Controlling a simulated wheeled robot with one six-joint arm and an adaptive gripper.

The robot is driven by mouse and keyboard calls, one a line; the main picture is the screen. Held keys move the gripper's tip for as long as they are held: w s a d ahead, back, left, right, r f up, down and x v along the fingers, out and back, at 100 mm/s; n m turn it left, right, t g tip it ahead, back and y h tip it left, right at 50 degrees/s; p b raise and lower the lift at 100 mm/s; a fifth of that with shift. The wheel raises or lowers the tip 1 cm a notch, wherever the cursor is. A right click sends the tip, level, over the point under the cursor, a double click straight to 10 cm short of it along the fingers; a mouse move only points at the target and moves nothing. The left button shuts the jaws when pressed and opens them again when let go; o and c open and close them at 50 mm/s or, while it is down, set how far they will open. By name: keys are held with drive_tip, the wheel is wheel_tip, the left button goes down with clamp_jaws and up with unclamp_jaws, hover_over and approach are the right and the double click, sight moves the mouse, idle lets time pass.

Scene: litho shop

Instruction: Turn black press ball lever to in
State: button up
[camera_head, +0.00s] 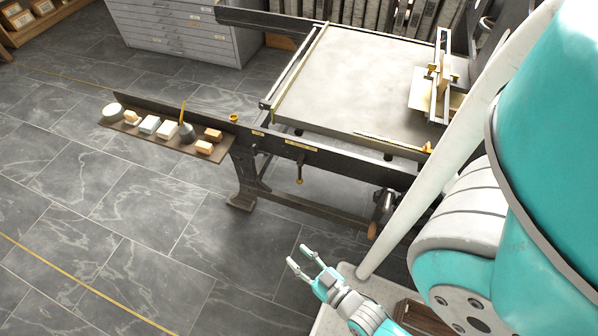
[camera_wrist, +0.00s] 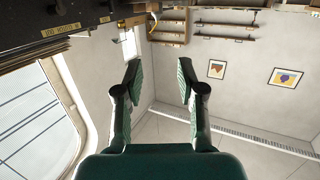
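The black press (camera_head: 330,155) stands in the upper middle of the head view, with a dark front rail and a grey flat bed (camera_head: 345,75). A short lever (camera_head: 299,172) with a small ball end hangs down from the rail, below a brass label. My gripper (camera_head: 303,257) is low in the head view, in front of the press and well apart from the lever. In the wrist view my gripper (camera_wrist: 159,75) has its two fingers spread with nothing between them. A labelled dark rail (camera_wrist: 62,30) shows at the top left there; its wording is hard to read.
A side shelf (camera_head: 190,146) with several small blocks sticks out left of the press. A wooden-handled crank (camera_head: 378,215) hangs at the press's right front. A grey drawer cabinet (camera_head: 180,30) stands behind. The tiled floor at the left is clear.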

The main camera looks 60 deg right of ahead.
drive_tip(key=w+d+f+m+g+h, duration=0.1)
drive_tip(key=w+d+f+m+h, duration=0.1)
drive_tip(key=w+d+f+h, duration=0.3)
drive_tip(key=w+d+f+m+g, duration=0.1)
drive_tip(key=w+d+f, duration=0.15)
drive_tip(key=d, duration=0.55)
drive_tip(key=m+g+h, duration=0.2)
drive_tip(key=m+h, duration=0.1)
approach(300, 174)
drive_tip(key=x, duration=1.1)
drive_tip(key=shift+s+a, duration=0.1)
clamp_jaws()
